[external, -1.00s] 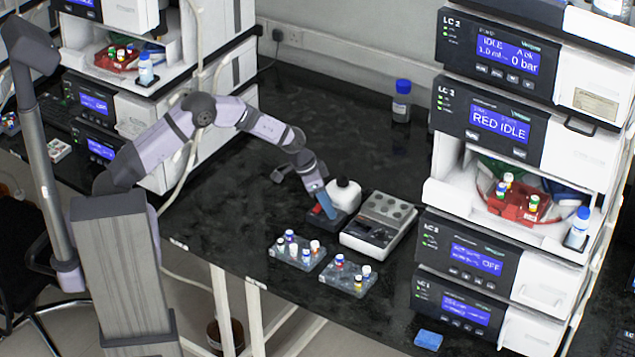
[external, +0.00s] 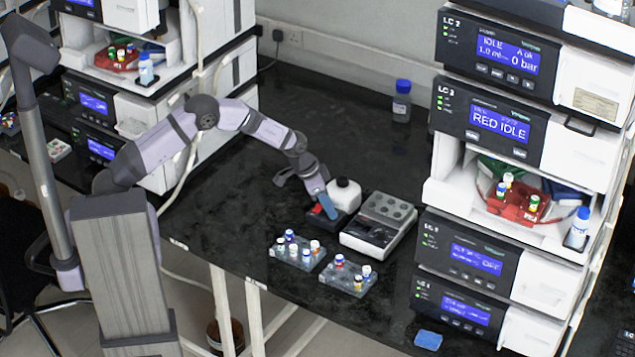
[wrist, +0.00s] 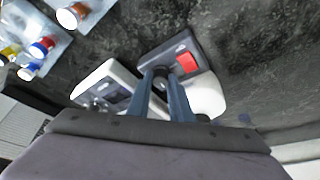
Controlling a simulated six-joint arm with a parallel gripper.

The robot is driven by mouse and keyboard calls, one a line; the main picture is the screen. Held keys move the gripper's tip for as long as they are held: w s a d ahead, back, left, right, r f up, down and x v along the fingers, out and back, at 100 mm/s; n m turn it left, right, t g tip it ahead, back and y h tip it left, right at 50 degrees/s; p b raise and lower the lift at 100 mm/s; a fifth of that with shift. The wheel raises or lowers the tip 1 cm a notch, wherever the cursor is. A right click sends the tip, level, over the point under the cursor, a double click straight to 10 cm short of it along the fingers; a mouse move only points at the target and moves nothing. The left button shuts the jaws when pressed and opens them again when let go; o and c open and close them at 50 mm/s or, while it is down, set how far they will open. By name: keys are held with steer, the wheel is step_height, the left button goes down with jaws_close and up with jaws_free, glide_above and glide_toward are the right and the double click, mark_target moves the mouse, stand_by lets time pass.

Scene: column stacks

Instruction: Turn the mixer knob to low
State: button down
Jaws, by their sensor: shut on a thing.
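The mixer has a dark front panel (external: 343,219) with a red switch (external: 317,209) and a white rear body (external: 344,196) with a black top. In the wrist view the panel (wrist: 203,78) and red switch (wrist: 187,63) show beside my fingers. My gripper (external: 331,212) reaches down to the panel with its blue fingers. In the wrist view my gripper (wrist: 159,74) is shut on a small dark knob between its fingertips, to the left of the red switch. The fingers hide most of the knob, and its setting cannot be read.
A grey-white device with round wells (external: 379,224) stands close right of the mixer. Two clear racks (external: 296,252) (external: 347,279) with capped vials sit in front. A blue-capped bottle (external: 401,102) stands behind. Stacked instruments (external: 470,255) rise at right.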

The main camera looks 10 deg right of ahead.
steer(key=shift+n, duration=0.3)
steer(key=shift+s+n+t, duration=0.1)
steer(key=shift+n+t, duration=0.2)
steer(key=shift+n, duration=0.2)
steer(key=shift+f+n+t+b, duration=0.15)
steer(key=shift+n+t+b, duration=0.35)
steer(key=shift+n, duration=0.6)
steer(key=n+b, duration=0.1)
steer(key=b, duration=0.1)
steer(key=n+t+y+b, duration=0.1)
steer(key=n+b, duration=0.1)
steer(key=shift+s+d+f, duration=0.15)
steer(key=n+t+b, duration=0.1)
steer(key=n+b, duration=0.1)
steer(key=n, duration=0.1)
steer(key=shift+y+b, duration=0.3)
steer(key=shift+b, duration=0.05)
steer(key=shift+s+d+r+n+y+b, duration=0.15)
steer(key=shift+n+y+b, duration=0.25)
steer(key=shift+n, duration=0.6)
steer(key=n, duration=0.2)
steer(key=shift+r+n+t+y+p, duration=0.2)
steer(key=shift+n+t+y+p, duration=0.1)
steer(key=shift+t+y, duration=0.1)
steer(key=shift+n+y+p, duration=0.5)
steer(key=shift+n+p, duration=0.35)
steer(key=shift+n, duration=0.45)
steer(key=shift+n+p, duration=0.3)
steer(key=shift+n, duration=0.2)
